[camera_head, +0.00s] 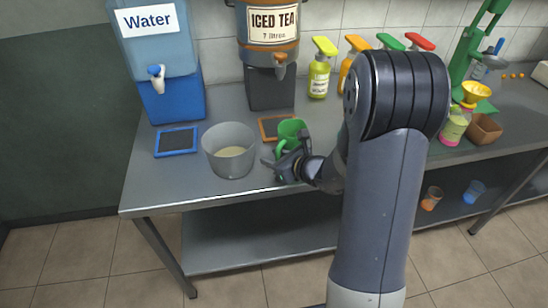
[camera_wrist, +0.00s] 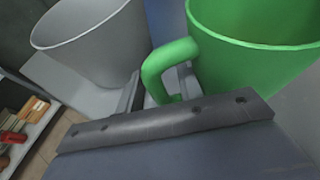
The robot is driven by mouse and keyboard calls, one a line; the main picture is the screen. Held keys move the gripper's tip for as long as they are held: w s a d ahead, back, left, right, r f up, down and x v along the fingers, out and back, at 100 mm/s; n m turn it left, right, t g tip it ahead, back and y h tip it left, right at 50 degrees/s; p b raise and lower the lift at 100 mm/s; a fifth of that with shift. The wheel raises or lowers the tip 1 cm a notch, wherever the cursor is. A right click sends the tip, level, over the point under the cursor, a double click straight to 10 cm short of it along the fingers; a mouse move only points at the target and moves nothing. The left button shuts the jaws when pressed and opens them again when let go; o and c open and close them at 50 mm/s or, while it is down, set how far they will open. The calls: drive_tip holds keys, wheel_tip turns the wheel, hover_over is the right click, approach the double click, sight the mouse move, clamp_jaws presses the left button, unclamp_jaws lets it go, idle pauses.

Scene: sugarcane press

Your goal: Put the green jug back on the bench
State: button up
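The green jug (camera_head: 291,129) stands upright by the brown-framed mat, right of the clear grey container; its base is hidden behind my gripper. My gripper (camera_head: 284,160) is at its near side, low over the bench (camera_head: 190,190). In the wrist view the jug (camera_wrist: 245,60) fills the upper right, and its handle (camera_wrist: 160,65) curves down towards my gripper (camera_wrist: 158,88). The two fingers are apart, with the handle's lower end between them. A narrow gap shows beside the left finger. I cannot tell whether the right finger touches the handle.
The clear grey container (camera_head: 230,152) with pale contents stands close left of my gripper. The bench's front left is clear.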

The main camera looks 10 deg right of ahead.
drive_tip(key=shift+r, duration=0.1)
drive_tip(key=shift+r+p, duration=0.2)
drive_tip(key=shift+p, duration=0.1)
drive_tip(key=v, duration=1.2)
drive_tip(key=shift+f, duration=0.2)
